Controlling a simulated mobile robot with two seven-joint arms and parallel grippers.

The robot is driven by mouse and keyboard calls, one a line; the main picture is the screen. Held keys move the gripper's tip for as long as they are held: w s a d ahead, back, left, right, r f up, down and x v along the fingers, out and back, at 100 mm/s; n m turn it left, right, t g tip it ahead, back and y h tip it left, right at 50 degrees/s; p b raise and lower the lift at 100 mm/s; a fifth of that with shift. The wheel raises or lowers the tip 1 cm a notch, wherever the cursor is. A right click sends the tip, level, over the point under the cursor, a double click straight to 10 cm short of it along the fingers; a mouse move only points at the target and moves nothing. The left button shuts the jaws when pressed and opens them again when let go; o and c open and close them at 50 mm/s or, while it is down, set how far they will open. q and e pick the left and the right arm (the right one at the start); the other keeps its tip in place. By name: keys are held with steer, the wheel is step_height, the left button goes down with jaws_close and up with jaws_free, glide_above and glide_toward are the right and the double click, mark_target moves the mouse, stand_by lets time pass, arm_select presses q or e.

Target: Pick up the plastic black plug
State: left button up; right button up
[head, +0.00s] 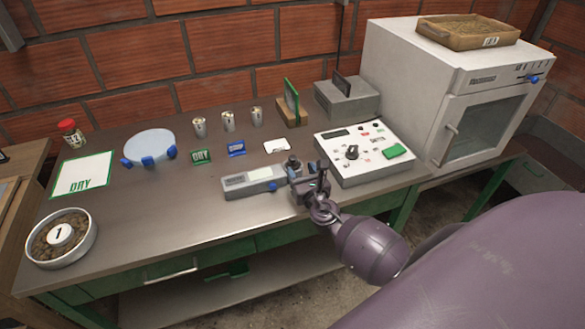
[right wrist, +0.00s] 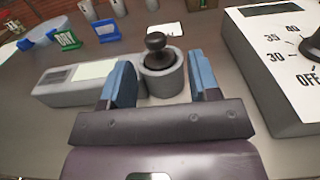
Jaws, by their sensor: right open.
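The black plug (right wrist: 157,45) has a round knob and sits upright in a grey cylindrical holder (right wrist: 161,80) in the right wrist view. The holder is at the right end of a light grey device (right wrist: 70,82) with a pale panel. In the head view the plug (head: 293,159) shows small, just behind my right gripper (head: 309,179). My right gripper is open in the right wrist view (right wrist: 161,78), its blue-padded fingers on the left and right of the holder. Nothing is held between them. My left gripper is not in view.
A white control box (head: 345,170) with a black dial stands close right of my gripper. A white oven (head: 450,95) stands farther right. Metal cups (head: 228,121), green and blue signs and a white card (head: 277,146) are behind.

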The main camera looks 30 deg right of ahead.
mark_target(294, 162)
steer(key=shift+a+x, duration=0.2)
steer(key=shift+x, duration=2.85)
steer(key=shift+c, duration=0.3)
steer(key=c, duration=0.9)
